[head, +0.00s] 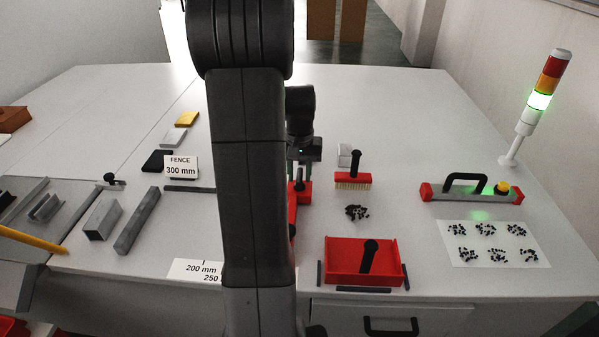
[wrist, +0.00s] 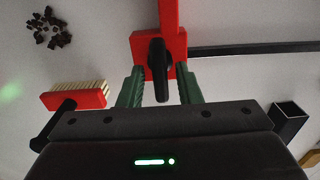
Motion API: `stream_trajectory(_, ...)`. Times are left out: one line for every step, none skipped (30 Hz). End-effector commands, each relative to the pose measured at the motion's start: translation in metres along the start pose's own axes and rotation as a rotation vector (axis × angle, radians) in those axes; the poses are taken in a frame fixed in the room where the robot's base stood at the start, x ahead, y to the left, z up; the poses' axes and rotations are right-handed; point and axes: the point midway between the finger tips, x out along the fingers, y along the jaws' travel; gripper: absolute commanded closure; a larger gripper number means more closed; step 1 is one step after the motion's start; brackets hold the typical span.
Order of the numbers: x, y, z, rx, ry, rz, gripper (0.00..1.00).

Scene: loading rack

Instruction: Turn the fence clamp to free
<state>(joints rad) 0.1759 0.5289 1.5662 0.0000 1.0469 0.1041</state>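The fence clamp is a red block (wrist: 138,48) with a black lever (wrist: 158,70), in the middle of the wrist view. The lever points toward my gripper (wrist: 159,90). Its green fingers are apart, one on each side of the lever's end, and I see no contact. In the head view the red clamp (head: 304,192) shows just below my gripper (head: 302,172), partly hidden by my arm. A red bar (wrist: 168,14) runs from the block, also mostly hidden in the head view. A sign (head: 181,167) reads "FENCE 300 mm".
A red-backed brush (head: 352,180) stands right of the clamp, near dark scraps (head: 357,212). A red tray (head: 335,258) lies in front. A dark rail (head: 188,189) and grey metal profiles (head: 138,220) lie left.

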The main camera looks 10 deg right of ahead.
Motion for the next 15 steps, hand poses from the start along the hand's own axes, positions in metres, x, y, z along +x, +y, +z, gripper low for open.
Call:
stream_trajectory(-0.0002,0.0000,-0.0001,0.000,0.000,0.000,0.79)
stream_trajectory(-0.0002,0.0000,-0.0001,0.000,0.000,0.000,0.85)
stream_trajectory(-0.0003,0.0000,-0.0001,0.000,0.000,0.000,0.93)
stream_trajectory(-0.0003,0.0000,-0.0001,0.000,0.000,0.000,0.99)
stream_trajectory(-0.0003,0.0000,-0.0001,0.000,0.000,0.000,1.00)
stream_trajectory(-0.0004,0.0000,-0.0001,0.000,0.000,0.000,1.00)
stream_trajectory(-0.0004,0.0000,-0.0001,0.000,0.000,0.000,1.00)
stream_trajectory(-0.0004,0.0000,-0.0001,0.000,0.000,0.000,1.00)
stream_trajectory(-0.0004,0.0000,-0.0001,-0.002,0.001,0.000,1.00)
stream_trajectory(-0.0004,0.0000,-0.0001,-0.003,0.000,0.000,1.00)
stream_trajectory(-0.0005,0.0000,-0.0001,-0.006,0.001,0.000,1.00)
stream_trajectory(-0.0005,0.0000,-0.0002,-0.011,0.001,0.000,1.00)
stream_trajectory(-0.0005,0.0000,-0.0002,-0.017,0.001,0.000,1.00)
stream_trajectory(-0.0006,0.0000,-0.0002,-0.024,0.001,0.000,1.00)
stream_trajectory(-0.0006,0.0000,-0.0002,-0.035,0.001,0.000,1.00)
